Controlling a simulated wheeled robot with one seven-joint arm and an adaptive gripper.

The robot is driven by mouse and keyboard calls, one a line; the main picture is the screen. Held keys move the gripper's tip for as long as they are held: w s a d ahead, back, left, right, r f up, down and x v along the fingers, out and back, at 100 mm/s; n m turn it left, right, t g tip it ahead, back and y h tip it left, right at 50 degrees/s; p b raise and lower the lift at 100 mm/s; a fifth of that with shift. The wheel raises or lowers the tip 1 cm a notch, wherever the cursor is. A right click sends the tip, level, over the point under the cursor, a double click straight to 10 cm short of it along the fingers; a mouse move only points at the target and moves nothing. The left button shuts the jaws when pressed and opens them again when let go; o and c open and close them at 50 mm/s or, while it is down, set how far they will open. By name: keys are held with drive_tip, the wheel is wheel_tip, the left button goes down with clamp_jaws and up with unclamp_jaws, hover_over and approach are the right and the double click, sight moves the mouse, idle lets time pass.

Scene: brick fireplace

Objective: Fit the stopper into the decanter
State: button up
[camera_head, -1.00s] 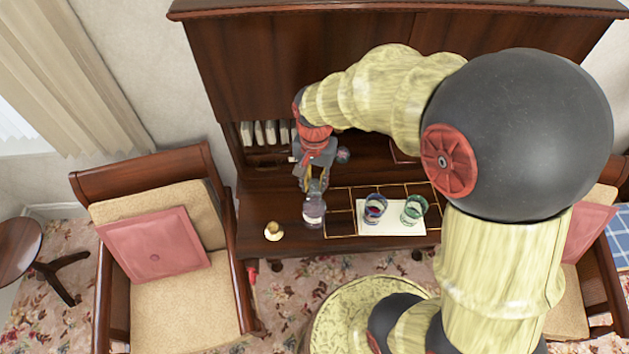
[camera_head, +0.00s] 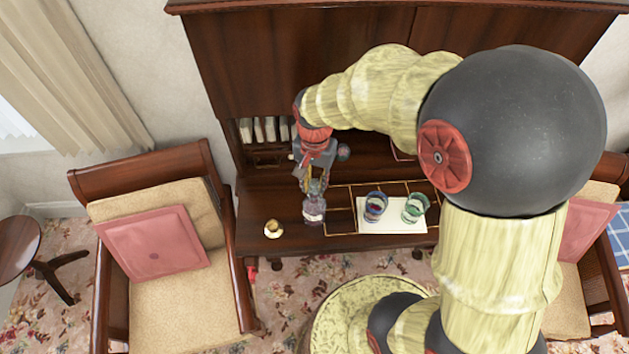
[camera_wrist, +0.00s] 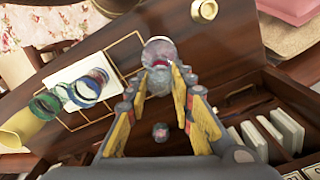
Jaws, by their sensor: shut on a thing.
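The glass decanter (camera_head: 314,209) stands upright near the front edge of the dark wooden desk. In the wrist view the decanter (camera_wrist: 160,49) shows just past my fingertips. My gripper (camera_head: 316,184) is directly above the decanter and points down. In the wrist view my gripper (camera_wrist: 160,76) is shut on the clear glass stopper (camera_wrist: 157,82), held between the fingertips. The stopper looks roughly in line with the decanter's neck. The fingers and stopper hide the neck, so I cannot tell whether the stopper sits inside it.
Two patterned tumblers, one blue (camera_head: 375,206) and one green (camera_head: 415,208), stand on a white mat (camera_head: 393,226) right of the decanter. A small brass-coloured item (camera_head: 273,229) is to its left. The cabinet (camera_head: 300,75) rises behind, with books (camera_head: 265,129) in its niche.

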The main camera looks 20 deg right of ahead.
sight(315, 182)
drive_tip(key=shift+f+b, duration=0.55)
drive_tip(key=shift+f, duration=0.35)
drive_tip(key=o, duration=1)
wheel_tip(315, 182, up, 12)
drive_tip(key=shift+r, duration=0.1)
idle(0.4)
